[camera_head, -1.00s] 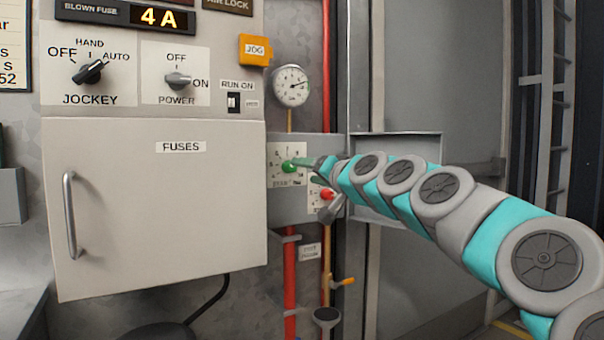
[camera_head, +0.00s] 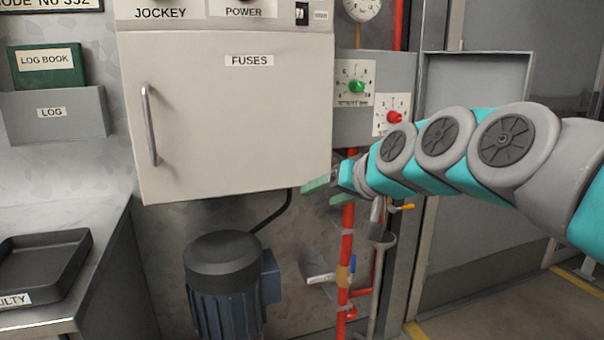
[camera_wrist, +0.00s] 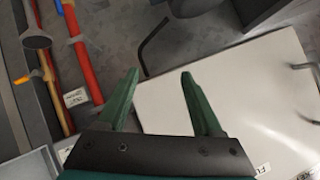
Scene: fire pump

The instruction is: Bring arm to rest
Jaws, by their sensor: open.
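My arm (camera_head: 440,140) reaches in from the right in the head view. My gripper (camera_head: 322,192) is at its left end, just below and right of the lower right corner of the white fuses cabinet (camera_head: 230,120). In the wrist view my gripper (camera_wrist: 158,85) shows two green fingers spread apart with nothing between them. The cabinet door (camera_wrist: 250,100) lies behind and to the right of the fingers there. I cannot tell the exact gap to it.
A green knob (camera_head: 356,87) and a red knob (camera_head: 395,117) sit on a grey panel above my gripper. Red pipes (camera_head: 347,250) run below it. A blue motor (camera_head: 228,285) stands under the cabinet. A black tray (camera_head: 45,262) rests on the left counter.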

